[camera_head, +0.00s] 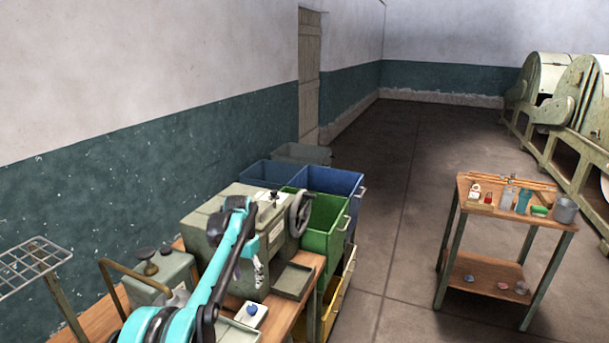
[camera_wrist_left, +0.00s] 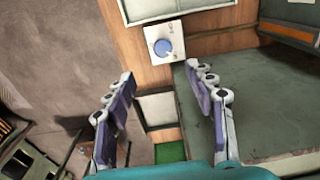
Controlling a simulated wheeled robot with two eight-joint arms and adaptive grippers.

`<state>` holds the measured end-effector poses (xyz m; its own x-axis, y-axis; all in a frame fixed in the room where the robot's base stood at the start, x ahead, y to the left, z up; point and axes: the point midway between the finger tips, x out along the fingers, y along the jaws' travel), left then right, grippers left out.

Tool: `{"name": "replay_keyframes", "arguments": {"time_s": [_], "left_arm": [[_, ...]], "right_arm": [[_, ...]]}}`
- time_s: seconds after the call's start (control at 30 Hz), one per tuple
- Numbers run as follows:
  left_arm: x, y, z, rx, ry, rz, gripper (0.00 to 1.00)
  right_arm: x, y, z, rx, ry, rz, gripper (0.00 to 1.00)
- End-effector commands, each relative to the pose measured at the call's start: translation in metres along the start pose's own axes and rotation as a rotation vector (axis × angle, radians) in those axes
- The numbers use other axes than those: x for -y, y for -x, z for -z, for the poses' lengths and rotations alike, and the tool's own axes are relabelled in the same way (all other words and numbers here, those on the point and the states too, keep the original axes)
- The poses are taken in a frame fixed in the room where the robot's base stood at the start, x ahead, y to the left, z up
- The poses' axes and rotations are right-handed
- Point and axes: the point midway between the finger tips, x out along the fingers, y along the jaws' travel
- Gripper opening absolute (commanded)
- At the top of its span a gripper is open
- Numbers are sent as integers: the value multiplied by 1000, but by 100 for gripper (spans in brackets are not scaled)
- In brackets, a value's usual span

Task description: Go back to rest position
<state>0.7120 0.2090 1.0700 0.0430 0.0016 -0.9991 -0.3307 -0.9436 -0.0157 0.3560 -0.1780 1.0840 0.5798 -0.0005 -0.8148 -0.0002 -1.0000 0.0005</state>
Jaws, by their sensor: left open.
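My left arm comes in teal and black from the bottom left of the head view. It reaches over a wooden workbench (camera_head: 285,312). My left gripper (camera_head: 259,276) hangs down in front of the grey-green machine there, small and partly merged with it. In the left wrist view my left gripper (camera_wrist_left: 160,78) has its two fingers wide apart with nothing between them. A white box with a blue knob (camera_wrist_left: 163,46) lies beyond the fingertips, apart from them. The same box (camera_head: 251,314) shows in the head view on the bench. My right gripper is not in view.
The machine (camera_head: 230,205) with a handwheel stands close to my left arm. A green bin (camera_head: 322,225) and blue bins (camera_head: 333,181) stand beyond the bench. A small two-level table (camera_head: 512,220) with bottles stands at right. Floor between is clear.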

Motion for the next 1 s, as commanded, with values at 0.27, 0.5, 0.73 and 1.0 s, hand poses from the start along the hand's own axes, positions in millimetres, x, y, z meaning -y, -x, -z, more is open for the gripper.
{"name": "replay_keyframes", "arguments": {"time_s": [0.27, 0.5, 0.73, 1.0], "left_arm": [[-38, 59, -74, -144, 87, 48, 55], [-76, 75, -158, -279, 167, 77, 55], [-112, 53, -242, -411, 243, 93, 55], [-141, 4, -312, -536, 311, 96, 55]], "right_arm": [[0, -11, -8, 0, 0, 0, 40], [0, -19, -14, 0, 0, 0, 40], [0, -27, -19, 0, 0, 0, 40], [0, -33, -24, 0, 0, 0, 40]]}}
